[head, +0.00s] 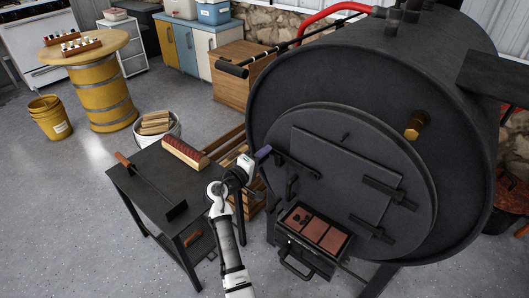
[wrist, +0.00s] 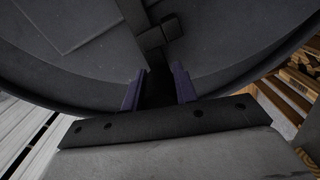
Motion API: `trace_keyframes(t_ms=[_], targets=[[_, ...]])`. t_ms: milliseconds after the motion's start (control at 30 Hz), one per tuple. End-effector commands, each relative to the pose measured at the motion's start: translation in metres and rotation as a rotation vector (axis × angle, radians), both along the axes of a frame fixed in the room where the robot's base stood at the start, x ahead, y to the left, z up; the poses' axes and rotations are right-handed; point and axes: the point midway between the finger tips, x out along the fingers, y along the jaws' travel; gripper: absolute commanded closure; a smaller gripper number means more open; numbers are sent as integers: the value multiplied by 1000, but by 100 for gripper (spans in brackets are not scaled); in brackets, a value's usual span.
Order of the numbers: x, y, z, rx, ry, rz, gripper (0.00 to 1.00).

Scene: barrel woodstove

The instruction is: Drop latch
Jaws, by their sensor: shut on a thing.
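The barrel stove's front (head: 350,120) faces me, with a dark rectangular door (head: 345,165) that looks closed. A dark latch bar (head: 298,166) slants across the door's left edge. My gripper (head: 264,153) is at the bar's left end. In the wrist view, my gripper (wrist: 159,90) has its two purple fingers on either side of a dark bar end (wrist: 157,90) and is shut on it. The bar runs up to a bracket (wrist: 160,35) on the stove face. The exact finger contact is in shadow.
A dark side table (head: 150,185) stands left of my arm, with a long-handled tool (head: 155,188) and a red-and-tan block (head: 185,153). An open ash drawer (head: 315,232) juts out below the door. Wooden slats lie behind my gripper.

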Motion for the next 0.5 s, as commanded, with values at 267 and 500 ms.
trace_keyframes(t_ms=[267,500], targets=[[0,0,-10,-42,32,0,100],[0,0,-11,-47,37,0,100]])
